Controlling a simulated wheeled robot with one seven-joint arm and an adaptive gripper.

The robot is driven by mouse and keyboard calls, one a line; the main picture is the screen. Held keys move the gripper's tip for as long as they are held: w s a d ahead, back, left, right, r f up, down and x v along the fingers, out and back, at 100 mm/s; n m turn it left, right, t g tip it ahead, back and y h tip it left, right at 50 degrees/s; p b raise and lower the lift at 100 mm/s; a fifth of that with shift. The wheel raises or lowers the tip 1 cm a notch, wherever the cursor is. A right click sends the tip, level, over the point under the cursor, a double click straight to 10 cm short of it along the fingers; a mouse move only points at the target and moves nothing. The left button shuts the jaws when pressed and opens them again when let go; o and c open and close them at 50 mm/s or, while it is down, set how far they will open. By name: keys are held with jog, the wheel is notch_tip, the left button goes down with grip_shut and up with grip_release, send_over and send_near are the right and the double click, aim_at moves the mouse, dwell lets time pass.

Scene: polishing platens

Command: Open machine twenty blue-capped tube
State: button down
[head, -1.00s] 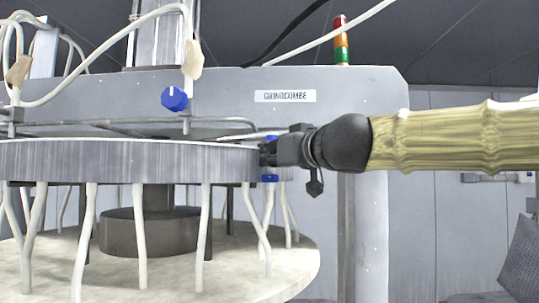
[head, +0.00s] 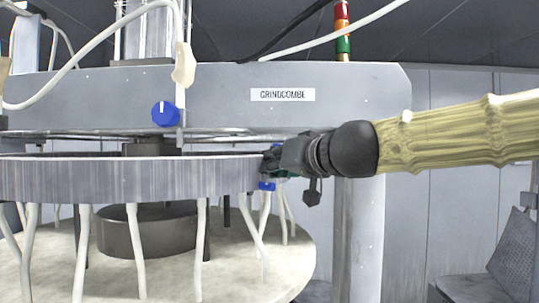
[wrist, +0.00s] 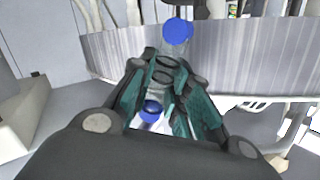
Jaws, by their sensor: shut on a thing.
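My gripper (head: 278,160), with dark fingers and teal pads, is at the right edge of the wide grey ring of the machine. It is shut on a short, clear-looking tube piece with blue ends. In the wrist view my gripper (wrist: 160,95) has one blue end (wrist: 177,31) beyond its fingertips and another blue end (wrist: 151,110) between its fingers. In the head view blue shows just below the fingers (head: 266,186) and a little above them. The fingers hide much of the piece.
The grey ring (head: 120,180) stands over a pale round platen (head: 270,275), with several white tubes hanging between. A grey beam labelled GRINDCOMBE (head: 282,95) spans behind, with a grey post (head: 362,240) below it. A dark mesh panel (head: 515,255) is at the far right.

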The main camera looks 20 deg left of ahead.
dwell(0.3)
jog(key=c, duration=1.3)
grip_release()
jog(key=shift+w, duration=0.1)
jog(key=shift+d, duration=0.1)
jog(key=shift+v, duration=5.95)
jog(key=shift+c, duration=0.3)
